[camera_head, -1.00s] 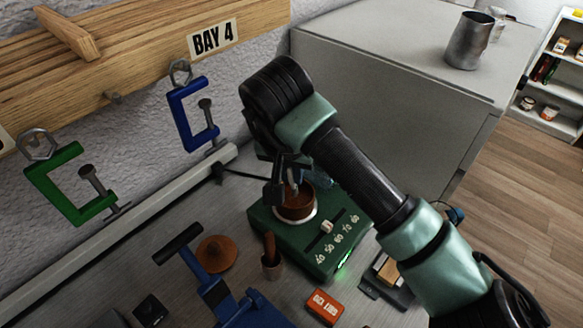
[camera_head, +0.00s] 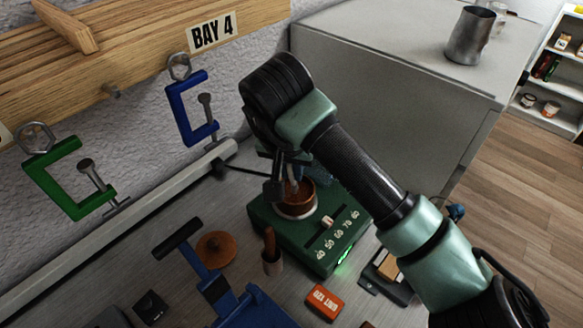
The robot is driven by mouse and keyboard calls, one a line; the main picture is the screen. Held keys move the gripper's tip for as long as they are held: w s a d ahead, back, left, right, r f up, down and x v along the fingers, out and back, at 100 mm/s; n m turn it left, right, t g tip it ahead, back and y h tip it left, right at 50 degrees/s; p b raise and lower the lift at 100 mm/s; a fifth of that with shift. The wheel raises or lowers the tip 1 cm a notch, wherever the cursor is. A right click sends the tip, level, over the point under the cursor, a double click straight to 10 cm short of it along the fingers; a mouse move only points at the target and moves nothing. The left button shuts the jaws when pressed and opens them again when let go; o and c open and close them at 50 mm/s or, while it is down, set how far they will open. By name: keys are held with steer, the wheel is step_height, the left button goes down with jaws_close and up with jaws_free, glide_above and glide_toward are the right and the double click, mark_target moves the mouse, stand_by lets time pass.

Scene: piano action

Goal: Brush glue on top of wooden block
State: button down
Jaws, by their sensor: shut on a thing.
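My gripper (camera_head: 285,188) is over the brown glue pot (camera_head: 296,201), which sits in a green heater (camera_head: 318,238) with a numbered scale and a green light. The gripper is shut on a thin upright tool, apparently the glue brush, whose lower end is in or just above the pot. Most of the brush is hidden by the fingers and pot. A small pale wooden block (camera_head: 390,267) lies in a dark holder (camera_head: 372,285) to the right of the heater, partly hidden by my arm.
A brown disc (camera_head: 215,249), a blue clamp tool (camera_head: 215,290) and a red box (camera_head: 324,301) are nearby. A grey cabinet (camera_head: 400,90) stands behind my arm.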

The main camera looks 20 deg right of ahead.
steer(key=shift+s+f+b, duration=0.1)
steer(key=shift+f+b, duration=0.5)
steer(key=shift+b, duration=0.15)
stand_by(1.8)
steer(key=shift+r, duration=0.1)
steer(key=shift+r+p, duration=1.8)
steer(key=shift+r, duration=1.75)
steer(key=shift+f, duration=0.1)
